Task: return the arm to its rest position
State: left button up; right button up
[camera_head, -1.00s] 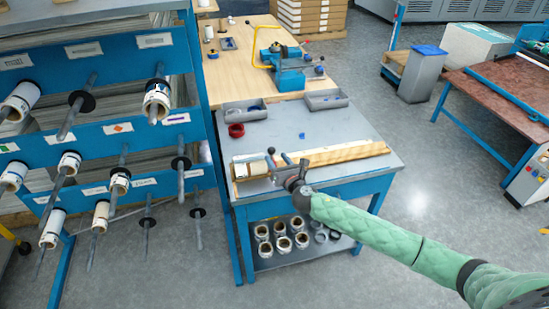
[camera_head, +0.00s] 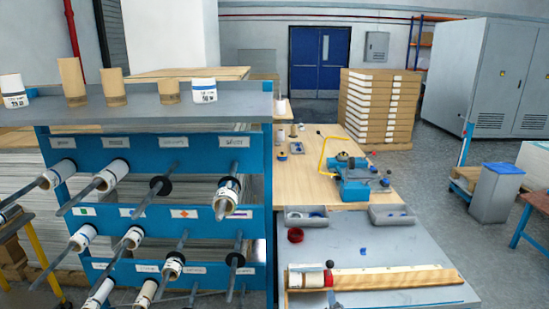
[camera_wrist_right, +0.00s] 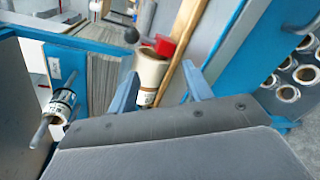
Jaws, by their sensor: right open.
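My right gripper (camera_wrist_right: 161,90) shows only in the right wrist view. Its two blue-grey fingers are spread, with nothing held between them. Beyond the fingertips a white and tan roll (camera_wrist_right: 150,72) with a red piece (camera_wrist_right: 166,46) at its end shows in the gap. In the head view this roll (camera_head: 306,279) lies at the left end of a long wooden trough (camera_head: 405,280) on the grey bench, the red piece (camera_head: 327,278) at its right end. My arms are outside the head view, and my left gripper is in neither view.
A blue rack (camera_head: 262,178) with several rolls on pegs stands left of the grey bench (camera_head: 390,245). A dark ball knob (camera_head: 329,264) rises by the trough.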

jog(key=s+d+f+m+g, duration=0.15)
jog(key=s+m+g, duration=0.25)
jog(key=s+m, duration=0.55)
jog(key=s+f+m+g, duration=0.2)
jog(key=s+m+g, duration=0.25)
jog(key=s, duration=0.95)
jog(key=s+d+f+m+g, duration=0.15)
jog(key=s+m+g, duration=0.25)
jog(key=s+m, duration=0.6)
notch_tip(320, 180, down, 24)
jog(key=a+n+y, duration=0.1)
jog(key=a+n, duration=0.1)
jog(key=a, duration=0.1)
jog(key=s+f, duration=0.4)
jog(key=f, duration=0.7)
jog(key=s+f+g, duration=0.1)
jog(key=s+f, duration=0.3)
jog(key=f, duration=0.7)
jog(key=shift+a+f, duration=0.15)
jog(key=shift+a, duration=0.1)
jog(key=shift+d, duration=0.15)
